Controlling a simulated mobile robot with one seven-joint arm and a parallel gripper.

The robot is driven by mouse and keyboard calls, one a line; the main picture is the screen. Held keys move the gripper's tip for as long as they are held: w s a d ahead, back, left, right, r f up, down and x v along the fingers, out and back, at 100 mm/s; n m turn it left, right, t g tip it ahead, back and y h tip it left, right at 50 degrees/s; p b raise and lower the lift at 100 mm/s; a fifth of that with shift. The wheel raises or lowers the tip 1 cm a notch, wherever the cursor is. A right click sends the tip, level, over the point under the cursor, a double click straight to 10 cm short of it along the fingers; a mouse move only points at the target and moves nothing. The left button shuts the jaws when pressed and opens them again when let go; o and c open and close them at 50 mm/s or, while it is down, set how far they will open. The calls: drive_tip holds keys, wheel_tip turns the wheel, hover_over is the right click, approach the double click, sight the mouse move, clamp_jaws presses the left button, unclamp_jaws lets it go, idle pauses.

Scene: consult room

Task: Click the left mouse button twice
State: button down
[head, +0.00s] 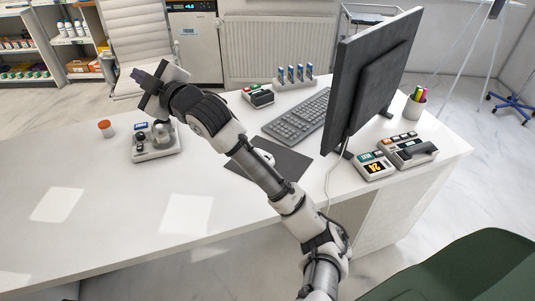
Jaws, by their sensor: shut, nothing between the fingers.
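A white mouse (265,157) lies on a dark mouse pad (287,163) on the white desk. My arm crosses over the pad and hides part of the mouse, so its buttons cannot be made out. My gripper (138,76) is shut and empty. It is up and to the left of the mouse in the picture, well apart from it, raised near the desk's far edge.
A keyboard (297,117) and a monitor (371,75) stand beside the pad. Two small devices (370,166) (408,150) and a pen cup (415,104) are at right. A grey instrument (155,143) and an orange-capped jar (105,129) are at left. The desk's front left is clear.

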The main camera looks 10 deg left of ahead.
drive_tip(key=w+d+f+m+h, duration=0.1)
drive_tip(key=w+d+f+h, duration=0.5)
drive_tip(key=w+d+f, duration=0.55)
drive_tip(key=w+d+f+h, duration=0.2)
drive_tip(key=d+f, duration=0.2)
drive_tip(key=d, duration=0.2)
drive_tip(key=w+d+f+m+g+h, duration=0.1)
drive_tip(key=w+d+f+h, duration=0.1)
drive_tip(key=d+f, duration=0.2)
drive_tip(key=d, duration=0.3)
drive_tip(key=shift+w+d+f+m+g, duration=0.15)
drive_tip(key=shift+d+f+m+g, duration=0.05)
drive_tip(key=shift+d+m+g, duration=0.1)
drive_tip(key=shift+f+b, duration=2.7)
drive_tip(key=shift+f, duration=1.75)
drive_tip(key=shift+f, duration=0.4)
